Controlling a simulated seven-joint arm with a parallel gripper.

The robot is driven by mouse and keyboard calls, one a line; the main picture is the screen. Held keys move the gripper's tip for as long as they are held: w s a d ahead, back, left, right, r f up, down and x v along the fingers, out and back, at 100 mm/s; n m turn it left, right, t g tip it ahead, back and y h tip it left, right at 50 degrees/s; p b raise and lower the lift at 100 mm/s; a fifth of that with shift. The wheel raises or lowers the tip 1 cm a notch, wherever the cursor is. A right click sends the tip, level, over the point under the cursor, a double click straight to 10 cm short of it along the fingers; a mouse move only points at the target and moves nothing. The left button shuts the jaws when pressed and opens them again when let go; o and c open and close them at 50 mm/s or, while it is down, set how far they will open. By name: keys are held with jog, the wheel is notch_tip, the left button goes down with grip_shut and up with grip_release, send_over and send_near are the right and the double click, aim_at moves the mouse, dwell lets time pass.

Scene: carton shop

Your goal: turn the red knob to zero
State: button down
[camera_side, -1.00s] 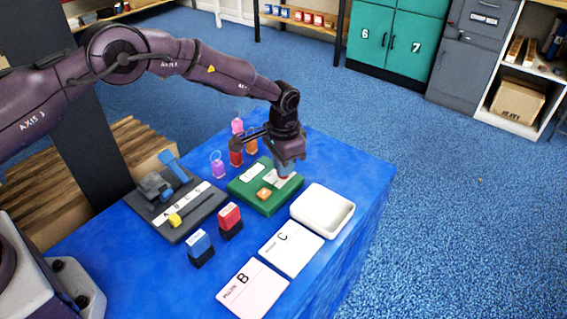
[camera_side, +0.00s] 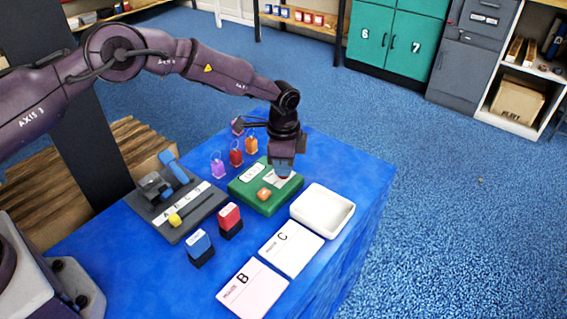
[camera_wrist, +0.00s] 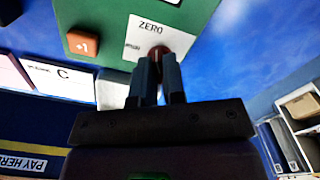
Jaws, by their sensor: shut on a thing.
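The red knob (camera_wrist: 158,52) shows as a small dark red patch between my fingertips in the wrist view, beside the word ZERO on a white label (camera_wrist: 150,30). It sits on the green box (camera_side: 246,196), which also carries an orange +1 button (camera_side: 264,194) and a white label. My gripper (camera_side: 284,166) points down over the far right part of the box. In the wrist view my gripper (camera_wrist: 157,72) is shut on the knob, and its fingers hide much of it. I cannot tell which way the knob is set.
A white tray (camera_side: 340,230) stands just right of the green box. Cards B (camera_side: 252,289) and C (camera_side: 291,248) lie in front. Red (camera_side: 229,217) and blue (camera_side: 199,244) stamps stand near a dark board (camera_side: 195,228). Several coloured tags stand behind the box.

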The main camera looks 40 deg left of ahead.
dwell(0.4)
jog(key=c, duration=1.2)
grip_release()
jog(key=shift+r, duration=0.15)
notch_tip(320, 180, up, 13)
